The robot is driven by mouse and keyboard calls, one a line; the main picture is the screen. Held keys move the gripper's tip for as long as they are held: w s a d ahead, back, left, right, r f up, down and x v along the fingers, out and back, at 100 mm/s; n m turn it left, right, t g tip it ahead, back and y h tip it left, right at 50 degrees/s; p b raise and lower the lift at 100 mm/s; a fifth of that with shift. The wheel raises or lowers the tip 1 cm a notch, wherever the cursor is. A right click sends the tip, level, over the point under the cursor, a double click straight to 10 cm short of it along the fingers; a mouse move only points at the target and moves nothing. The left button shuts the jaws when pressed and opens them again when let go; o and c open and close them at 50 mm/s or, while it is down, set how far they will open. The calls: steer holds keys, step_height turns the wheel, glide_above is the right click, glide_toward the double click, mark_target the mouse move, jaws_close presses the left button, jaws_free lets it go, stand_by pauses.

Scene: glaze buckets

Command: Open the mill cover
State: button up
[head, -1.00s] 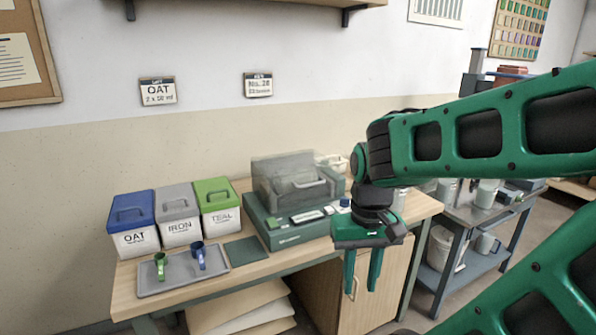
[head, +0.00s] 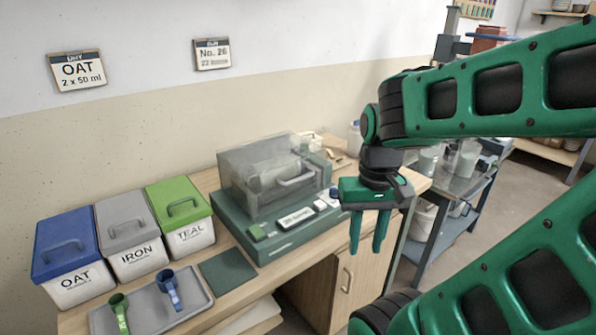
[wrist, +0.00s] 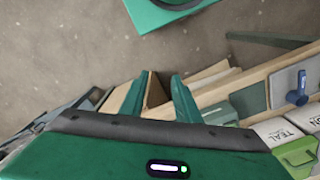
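The mill (head: 300,231) is a green box on the workbench with a see-through grey cover (head: 262,165) on top. The cover is down, and a pale bar handle (head: 297,182) shows on its front. Its base has a green button, a display and a blue-and-white control on the front. My gripper (head: 369,240) hangs fingers down, in the picture to the right of the mill and lower than the handle. The fingers are apart with nothing between them, as the wrist view also shows (wrist: 161,78). The gripper appears clear of the cover.
Blue OAT (head: 66,248), grey IRON (head: 125,232) and green TEAL (head: 180,208) lidded bins stand at left. A grey tray (head: 146,325) holds a green scoop (head: 120,313) and a blue scoop (head: 171,290). A metal cart (head: 425,215) stands right of the bench.

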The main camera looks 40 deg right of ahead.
steer(key=m+t, duration=0.2)
steer(key=m, duration=0.9)
glide_toward(301, 178)
steer(key=f, duration=0.3)
steer(key=w+f, duration=0.1)
steer(key=f, duration=0.3)
steer(key=shift+w+a+f, duration=0.2)
steer(key=shift+w+f, duration=0.05)
